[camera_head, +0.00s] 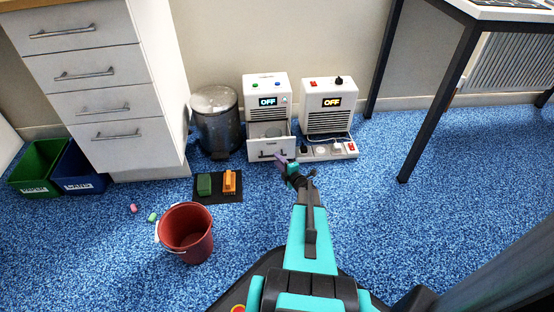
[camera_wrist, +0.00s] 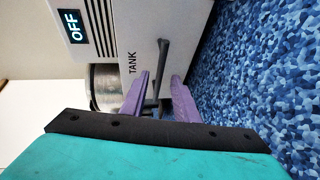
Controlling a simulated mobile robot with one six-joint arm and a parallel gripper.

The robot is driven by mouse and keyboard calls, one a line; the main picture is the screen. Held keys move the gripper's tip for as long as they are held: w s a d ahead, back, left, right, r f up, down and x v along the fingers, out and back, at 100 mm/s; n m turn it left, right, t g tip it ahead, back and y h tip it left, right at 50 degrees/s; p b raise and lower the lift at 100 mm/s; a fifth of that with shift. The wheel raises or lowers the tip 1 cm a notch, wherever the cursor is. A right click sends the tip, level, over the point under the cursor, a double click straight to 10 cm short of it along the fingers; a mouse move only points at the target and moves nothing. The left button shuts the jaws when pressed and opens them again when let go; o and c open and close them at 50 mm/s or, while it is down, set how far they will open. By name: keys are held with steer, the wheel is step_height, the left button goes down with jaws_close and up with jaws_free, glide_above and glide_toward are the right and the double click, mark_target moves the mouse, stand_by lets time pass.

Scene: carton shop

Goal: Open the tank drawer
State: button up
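A white appliance (camera_head: 265,90) with an OFF display stands on the floor against the wall. Its low drawer (camera_head: 257,146) sticks out partway, and a grey inside shows above the front. In the wrist view the drawer front (camera_wrist: 138,45) bears the word TANK and a dark bar handle (camera_wrist: 165,52). My gripper (camera_head: 286,163) is at the right part of the drawer front. Its purple fingers (camera_wrist: 160,82) stand apart, one on each side of the handle, with gaps visible. Whether either finger touches the handle is unclear.
A second white unit (camera_head: 328,100) and a power strip (camera_head: 335,152) stand right of the appliance. A grey bin (camera_head: 217,120) stands left. A dark mat (camera_head: 218,198) with green and orange items and a red bucket (camera_head: 187,235) lie nearer. Blue floor at right is clear.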

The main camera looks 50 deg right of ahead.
steer(key=p+v, duration=0.3)
steer(key=v, duration=0.9)
steer(key=shift+w+r, duration=0.1)
